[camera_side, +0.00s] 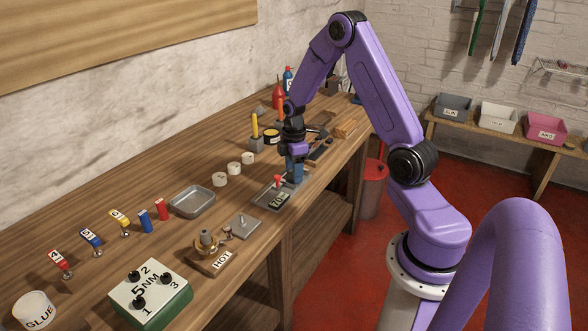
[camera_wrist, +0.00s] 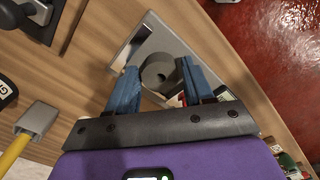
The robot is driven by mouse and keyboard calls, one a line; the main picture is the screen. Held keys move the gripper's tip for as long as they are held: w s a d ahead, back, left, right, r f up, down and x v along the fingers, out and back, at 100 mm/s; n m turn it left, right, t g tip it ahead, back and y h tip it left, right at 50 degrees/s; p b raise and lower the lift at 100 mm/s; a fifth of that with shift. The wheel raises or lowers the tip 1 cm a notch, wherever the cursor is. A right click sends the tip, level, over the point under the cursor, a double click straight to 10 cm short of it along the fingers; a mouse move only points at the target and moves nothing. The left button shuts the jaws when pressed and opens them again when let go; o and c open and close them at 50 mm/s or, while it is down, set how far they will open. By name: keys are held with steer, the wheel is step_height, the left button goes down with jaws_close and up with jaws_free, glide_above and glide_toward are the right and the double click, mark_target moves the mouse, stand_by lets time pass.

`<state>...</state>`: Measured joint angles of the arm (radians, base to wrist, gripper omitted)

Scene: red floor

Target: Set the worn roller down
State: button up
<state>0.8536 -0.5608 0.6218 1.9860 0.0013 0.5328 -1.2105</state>
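A grey ring-shaped roller (camera_wrist: 160,72), which I take to be the worn roller, sits between the blue fingers of my gripper (camera_wrist: 160,84) in the wrist view. The fingers appear to touch it on both sides. Its round end and central hole show. In the side view my gripper (camera_side: 293,174) points down over the bench, by a grey plate (camera_side: 262,199) with a label and a red knob (camera_side: 278,180). The fingers hide the roller there. In the wrist view a metallic plate (camera_wrist: 137,38) lies beneath the roller; I cannot tell whether they touch.
Three pale rings (camera_side: 234,168) stand in a row left of my gripper. A metal tray (camera_side: 192,201), a small plate (camera_side: 239,226) and a "HOT" block (camera_side: 213,262) lie nearer. A yellow-handled tool (camera_side: 254,127) stands behind. The bench's front edge is close.

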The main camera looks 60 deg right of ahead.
steer(key=shift+r, duration=0.1)
step_height(320, 180, up, 11)
steer(key=s+a+r, duration=0.2)
steer(key=a+r, duration=0.1)
steer(key=a, duration=0.6)
steer(key=s+a+r+n, duration=0.1)
steer(key=s+a, duration=1.2)
steer(key=a, duration=0.2)
steer(key=s+a+n, duration=0.1)
steer(key=s, duration=1)
steer(key=shift+a+f, duration=0.25)
